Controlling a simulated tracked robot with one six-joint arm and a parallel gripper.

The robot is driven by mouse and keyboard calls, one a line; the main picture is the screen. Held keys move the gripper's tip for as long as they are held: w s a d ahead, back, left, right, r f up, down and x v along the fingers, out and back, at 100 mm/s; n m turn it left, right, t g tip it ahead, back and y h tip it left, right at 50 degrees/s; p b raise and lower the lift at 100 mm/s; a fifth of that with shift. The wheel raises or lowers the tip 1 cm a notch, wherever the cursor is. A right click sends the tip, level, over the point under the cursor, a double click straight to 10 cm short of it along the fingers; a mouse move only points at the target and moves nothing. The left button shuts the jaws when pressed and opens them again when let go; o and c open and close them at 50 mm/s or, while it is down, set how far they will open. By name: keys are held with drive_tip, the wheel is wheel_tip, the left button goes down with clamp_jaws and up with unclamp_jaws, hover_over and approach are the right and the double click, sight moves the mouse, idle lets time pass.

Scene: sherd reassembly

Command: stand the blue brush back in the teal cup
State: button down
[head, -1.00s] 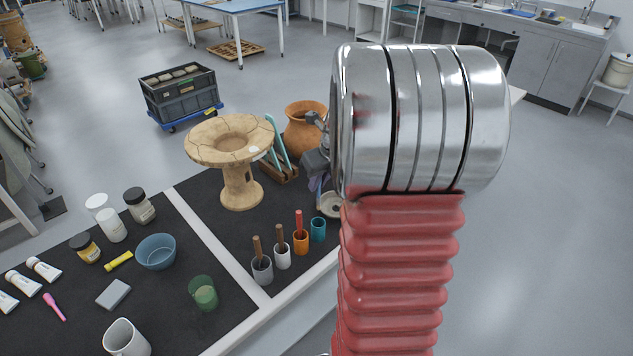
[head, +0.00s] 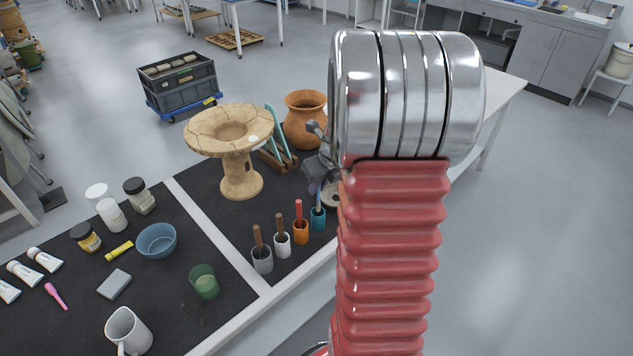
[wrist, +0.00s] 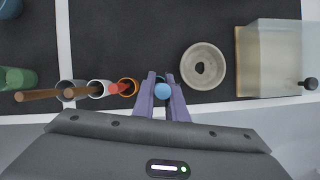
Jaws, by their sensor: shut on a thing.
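The teal cup (head: 318,219) stands upright on the dark mat at the right end of a row of cups. The blue brush (head: 319,198) is upright, with its lower part at the cup's mouth and apparently inside it. My gripper (head: 317,185), with purple fingers, is shut on the brush just above the cup, partly hidden by my red arm. In the wrist view, my fingers flank the brush's round blue end (wrist: 162,91). The cup's teal rim (wrist: 158,77) shows just beyond it, mostly covered. I cannot see how deep the brush sits.
Orange (head: 301,232), white (head: 282,246) and grey (head: 262,262) cups holding handles stand close to the left. A round stone-like ring (wrist: 204,66) lies to the right in the wrist view. A clay stand (head: 240,175) and orange pot (head: 305,130) are behind. The table edge is near in front.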

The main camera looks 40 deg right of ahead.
sight(319, 197)
drive_tip(key=shift+f, duration=3)
drive_tip(key=c, duration=1.7)
unclamp_jaws()
drive_tip(key=shift+r, duration=0.1)
drive_tip(key=v, duration=1.3)
drive_tip(key=shift+s+r, duration=0.15)
drive_tip(key=shift+r, duration=0.05)
